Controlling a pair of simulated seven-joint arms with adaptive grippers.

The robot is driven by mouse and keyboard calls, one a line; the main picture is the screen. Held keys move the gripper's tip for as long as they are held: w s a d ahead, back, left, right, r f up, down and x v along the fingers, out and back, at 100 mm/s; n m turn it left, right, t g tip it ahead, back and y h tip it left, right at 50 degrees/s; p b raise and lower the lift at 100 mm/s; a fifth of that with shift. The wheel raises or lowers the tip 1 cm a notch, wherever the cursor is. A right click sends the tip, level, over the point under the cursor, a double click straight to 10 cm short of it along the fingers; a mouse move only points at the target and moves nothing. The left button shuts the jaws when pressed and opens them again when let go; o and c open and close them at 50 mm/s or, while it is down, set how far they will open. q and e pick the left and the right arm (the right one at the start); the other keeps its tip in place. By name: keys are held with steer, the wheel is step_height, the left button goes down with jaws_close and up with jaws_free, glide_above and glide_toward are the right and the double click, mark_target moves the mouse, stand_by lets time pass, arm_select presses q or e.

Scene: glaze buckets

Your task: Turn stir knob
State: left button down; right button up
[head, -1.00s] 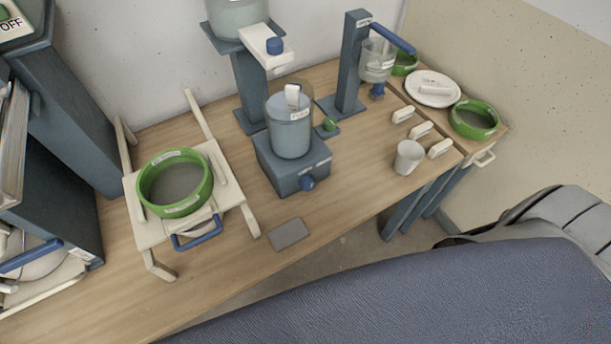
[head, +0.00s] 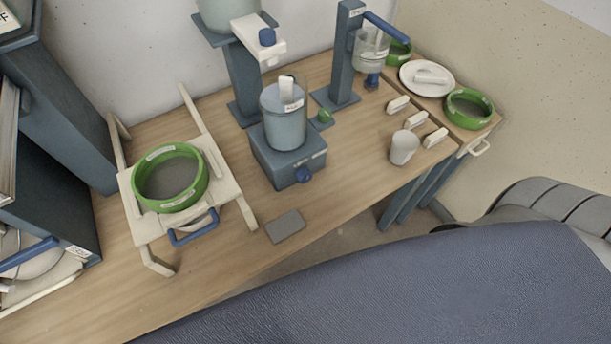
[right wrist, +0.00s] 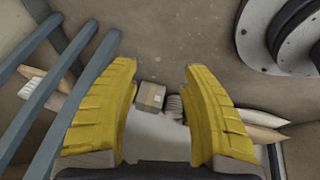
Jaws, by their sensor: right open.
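A blue stir knob (head: 303,175) is on the front of the blue-grey stirrer base (head: 288,160), which stands in the middle of the wooden table in the head view. A grey-blue bucket (head: 286,122) with a white labelled piece in its top sits on the base. My right gripper (right wrist: 160,105) shows in the right wrist view with two yellow fingers spread apart and nothing between them. It is away from the knob, which that view does not show. My left gripper is in neither view.
A green-rimmed sieve (head: 170,178) rests on a white stand at left. A grey flat pad (head: 286,226) lies in front of the base. A white cup (head: 403,148), white blocks and a plate (head: 427,78) are at right. A dispenser (head: 345,60) stands behind. Table space around the pad is clear.

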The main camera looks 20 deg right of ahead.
mark_target(308, 178)
steer(key=w+a+r+m+t+y, duration=0.1)
steer(key=w+a+r+t+y, duration=0.15)
steer(key=w+r, duration=0.9)
steer(key=w+a+r+m+t+y, duration=0.2)
steer(key=w+a+r+m, duration=0.3)
steer(key=r, duration=0.6)
steer(key=w+a+r+t+y, duration=0.25)
steer(key=a+r, duration=0.35)
steer(key=r, duration=0.6)
steer(key=w+a+r+m+t+y, duration=0.2)
steer(key=w+a+r+m, duration=0.3)
steer(key=r, duration=0.6)
steer(key=w+a+f, duration=0.1)
steer(key=w+a, duration=0.2)
steer(key=w, duration=0.1)
steer(key=w+a+f+n, duration=0.1)
steer(key=w+a, duration=0.2)
steer(key=w, duration=0.1)
steer(key=w+a+f+n, duration=0.1)
steer(key=w+a, duration=0.1)
steer(key=w, duration=0.3)
steer(key=shift+a+f, duration=0.3)
steer(key=shift+a, duration=0.1)
steer(key=c, duration=1)
